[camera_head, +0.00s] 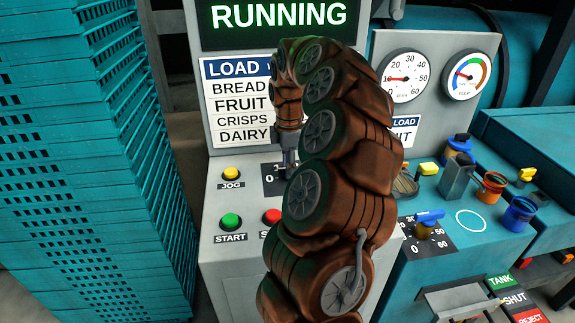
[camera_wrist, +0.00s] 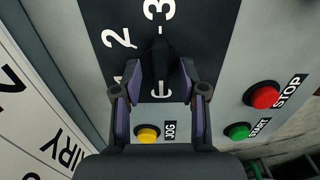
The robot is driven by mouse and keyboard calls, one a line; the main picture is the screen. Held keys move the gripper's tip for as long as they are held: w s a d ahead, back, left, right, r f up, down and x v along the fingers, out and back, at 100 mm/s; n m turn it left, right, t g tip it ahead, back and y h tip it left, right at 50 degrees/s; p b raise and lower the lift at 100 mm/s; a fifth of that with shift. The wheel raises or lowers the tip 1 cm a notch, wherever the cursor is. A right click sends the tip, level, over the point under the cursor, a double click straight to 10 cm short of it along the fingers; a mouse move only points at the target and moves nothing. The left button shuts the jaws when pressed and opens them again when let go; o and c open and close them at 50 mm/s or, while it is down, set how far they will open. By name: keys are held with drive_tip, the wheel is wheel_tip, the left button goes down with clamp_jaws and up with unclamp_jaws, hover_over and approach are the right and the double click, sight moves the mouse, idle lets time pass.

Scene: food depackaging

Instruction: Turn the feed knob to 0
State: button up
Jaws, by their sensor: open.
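A dark knob (camera_wrist: 162,58) sits on a black dial plate (camera_wrist: 205,35) in the wrist view, with white numerals 1, 2 and 3 around it. A white mark shows just below the knob, partly covered; I cannot read it surely. No feed label is visible. My gripper (camera_wrist: 160,96) is open, with one finger on each side of the knob; I cannot tell whether they touch it. In the head view my gripper (camera_head: 288,165) is down at the dial plate (camera_head: 268,184), where 1 and 0 show at its left. My arm hides the knob there.
Beside the dial are the yellow JOG button (camera_head: 231,174), green START button (camera_head: 230,221) and red STOP button (camera_head: 272,216). A screen (camera_head: 280,17) reads RUNNING. A blue-handled knob (camera_head: 430,216) stands on the right panel. Teal crates (camera_head: 75,150) are stacked at left.

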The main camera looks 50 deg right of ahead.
drive_tip(key=shift+r, duration=0.1)
wheel_tip(320, 180, up, 12)
idle(0.6)
idle(0.4)
